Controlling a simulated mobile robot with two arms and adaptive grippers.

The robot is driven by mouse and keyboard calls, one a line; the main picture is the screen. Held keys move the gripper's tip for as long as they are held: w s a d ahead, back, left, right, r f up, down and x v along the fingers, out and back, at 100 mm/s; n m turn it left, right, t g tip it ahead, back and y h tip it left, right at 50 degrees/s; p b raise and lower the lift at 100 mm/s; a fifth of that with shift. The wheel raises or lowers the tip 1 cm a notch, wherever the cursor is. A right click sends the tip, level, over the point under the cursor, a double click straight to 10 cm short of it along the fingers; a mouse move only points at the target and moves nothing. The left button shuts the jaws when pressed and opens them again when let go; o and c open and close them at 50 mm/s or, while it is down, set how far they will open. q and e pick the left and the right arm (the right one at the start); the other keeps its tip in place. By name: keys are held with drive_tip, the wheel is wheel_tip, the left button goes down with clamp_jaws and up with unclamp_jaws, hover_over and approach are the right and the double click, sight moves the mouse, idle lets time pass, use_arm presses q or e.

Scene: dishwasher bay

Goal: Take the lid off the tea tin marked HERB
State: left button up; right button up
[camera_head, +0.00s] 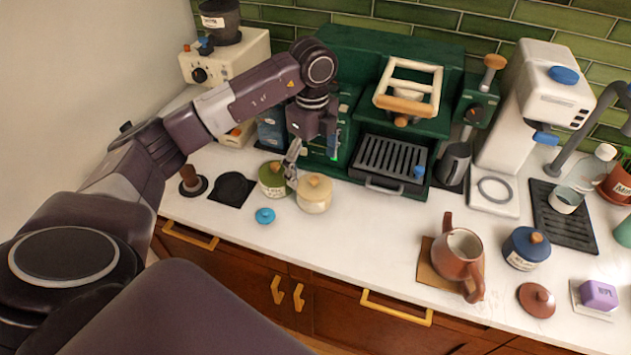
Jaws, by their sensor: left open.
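A green tin (271,183) with a pale label stands on the white counter, below the green coffee machine. A cream tin (314,198) with a pale lid and a knob stands close to its right. A dark blue tin (524,253) with a pale label and wooden knob stands at the right, its lid on. The labels are too small to read, so I cannot tell which is HERB. My left gripper (292,166) is open and points down at the green tin's right side, by the cream tin. It partly hides the green tin's top; I cannot tell whether they touch.
A small blue disc (265,215) lies in front of the green tin. A dark round item (232,187) and a tamper (191,181) are left. A brown teapot (459,262), its lid (537,300) and a purple block (598,293) are right. The middle front counter is clear.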

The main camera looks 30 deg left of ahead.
sight(313, 180)
use_arm(q)
wheel_tip(313, 180, down, 4)
drive_tip(key=shift+w+r+p, duration=0.1)
drive_tip(key=shift+r+p, duration=0.15)
drive_tip(key=shift+p, duration=0.8)
drive_tip(key=shift+w+f, duration=0.1)
drive_tip(key=shift+f, duration=0.6)
drive_tip(key=c, duration=1.2)
drive_tip(key=shift+s+d, duration=0.1)
drive_tip(key=shift+s, duration=0.25)
drive_tip(key=c, duration=0.8)
drive_tip(key=shift+c, duration=0.2)
use_arm(e)
drive_tip(key=r, duration=0.2)
drive_tip(key=shift+s+r, duration=0.25)
drive_tip(key=shift+r, duration=0.05)
